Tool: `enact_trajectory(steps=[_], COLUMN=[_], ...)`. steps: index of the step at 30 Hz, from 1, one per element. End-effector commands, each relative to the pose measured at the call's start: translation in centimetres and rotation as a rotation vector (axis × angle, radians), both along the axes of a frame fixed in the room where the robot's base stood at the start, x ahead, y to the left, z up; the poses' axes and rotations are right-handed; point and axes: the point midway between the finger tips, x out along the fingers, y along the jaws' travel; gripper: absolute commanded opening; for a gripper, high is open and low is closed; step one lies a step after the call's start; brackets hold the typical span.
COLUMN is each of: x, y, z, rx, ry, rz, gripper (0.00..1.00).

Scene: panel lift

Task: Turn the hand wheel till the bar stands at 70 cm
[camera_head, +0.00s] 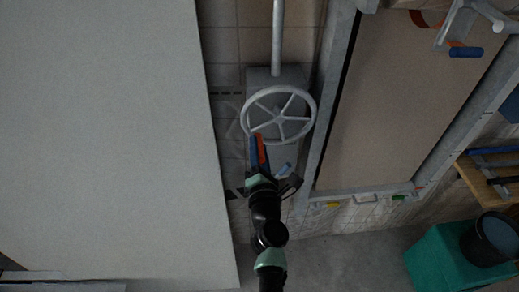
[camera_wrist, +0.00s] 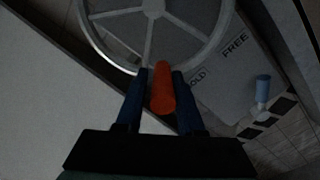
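The grey spoked hand wheel (camera_head: 304,110) stands in front of a grey housing in the middle of the head view; its rim and spokes (camera_wrist: 153,28) fill the top of the wrist view. An orange knob (camera_wrist: 162,90) sits at the near side of the rim. My gripper (camera_head: 259,152) is at this knob, with one blue finger on each side of it, apparently closed on it. Whether both fingers touch is hard to see. A blue-tipped lever (camera_wrist: 263,88) stands beside the printed words FREE and HOLD, the latter partly hidden. I cannot make out a bar height reading.
A large pale panel (camera_head: 105,130) fills the left. A metal frame (camera_head: 330,120) around a brown board stands right of the wheel. A teal box (camera_head: 430,262) with a dark bucket (camera_head: 492,238) is at lower right, near a wooden bench (camera_head: 485,185). Floor (camera_head: 345,265) below the frame is clear.

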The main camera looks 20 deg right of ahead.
Motion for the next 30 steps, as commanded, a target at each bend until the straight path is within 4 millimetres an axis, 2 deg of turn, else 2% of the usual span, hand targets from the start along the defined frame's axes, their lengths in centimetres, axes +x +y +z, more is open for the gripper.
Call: enact_trajectory(steps=[1, 3, 4, 16, 20, 30], x=[0.1, 0.1, 0.1, -0.7, -2.3, -8.1], y=[0.1, 0.0, 0.0, 0.1, 0.7, 2.3], z=[0.3, 0.2, 0.1, -0.1, -0.1, -0.3], rx=[-0.001, -0.001, 0.000, 0.000, -0.002, -0.001], ry=[-0.004, -0.003, -0.002, 0.002, 0.004, 0.002], rz=[0.002, 0.001, 0.001, 0.000, 0.001, 0.001], gripper=[0.46, 0.59, 0.59, 0.59, 0.59, 0.59])
